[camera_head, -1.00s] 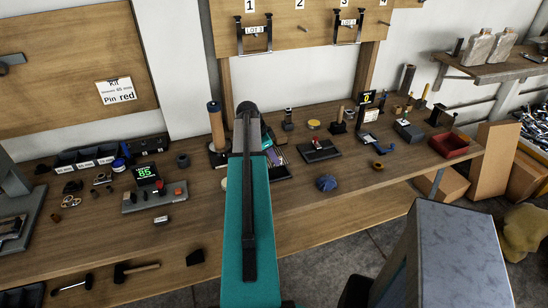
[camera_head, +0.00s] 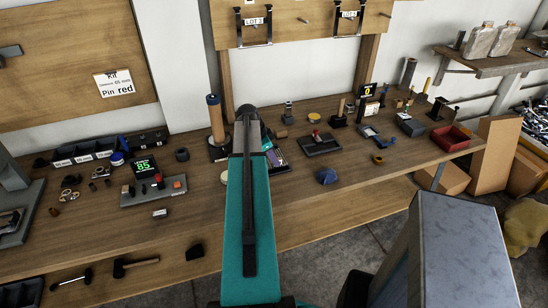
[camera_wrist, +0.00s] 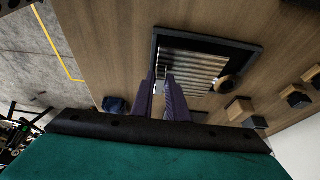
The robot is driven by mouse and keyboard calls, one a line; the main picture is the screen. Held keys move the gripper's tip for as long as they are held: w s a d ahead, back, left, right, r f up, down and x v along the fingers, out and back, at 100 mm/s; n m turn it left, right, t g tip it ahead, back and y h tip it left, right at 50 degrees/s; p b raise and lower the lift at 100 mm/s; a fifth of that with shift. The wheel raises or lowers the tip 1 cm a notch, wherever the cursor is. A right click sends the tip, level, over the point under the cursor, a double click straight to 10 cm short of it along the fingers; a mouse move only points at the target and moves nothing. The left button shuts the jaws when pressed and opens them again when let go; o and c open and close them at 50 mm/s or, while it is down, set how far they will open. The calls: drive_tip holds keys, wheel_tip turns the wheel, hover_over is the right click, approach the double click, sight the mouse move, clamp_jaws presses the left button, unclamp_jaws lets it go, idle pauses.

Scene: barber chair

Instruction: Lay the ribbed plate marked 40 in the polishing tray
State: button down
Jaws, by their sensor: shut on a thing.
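My gripper (camera_wrist: 161,80) shows in the wrist view as two purple fingers close together. It is shut on a thin grey piece, apparently a plate, mostly hidden between the fingers; no number is readable on it. Just beyond the fingertips is a black-framed tray (camera_wrist: 207,40) with shiny ribbed metal strips (camera_wrist: 196,68) inside. I cannot tell whether the held piece touches it. In the head view my teal arm hides the gripper and part of a dark tray (camera_head: 279,157) beside it. I cannot tell which tray is the polishing tray.
A wooden roller on a stand (camera_head: 216,118) is left of my arm. To the right are a dark tray with a red knob (camera_head: 322,149), a blue lump (camera_head: 326,176) and a red bin (camera_head: 451,139).

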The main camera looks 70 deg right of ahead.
drive_tip(key=shift+f+b, duration=0.5)
drive_tip(key=shift+f, duration=0.5)
drive_tip(key=c, duration=1.6)
unclamp_jaws()
drive_tip(key=shift+c, duration=0.2)
drive_tip(key=shift+r, duration=0.1)
drive_tip(key=b+v, duration=0.3)
drive_tip(key=v, duration=1)
drive_tip(key=shift+r, duration=0.3)
drive_tip(key=shift+a, duration=0.1)
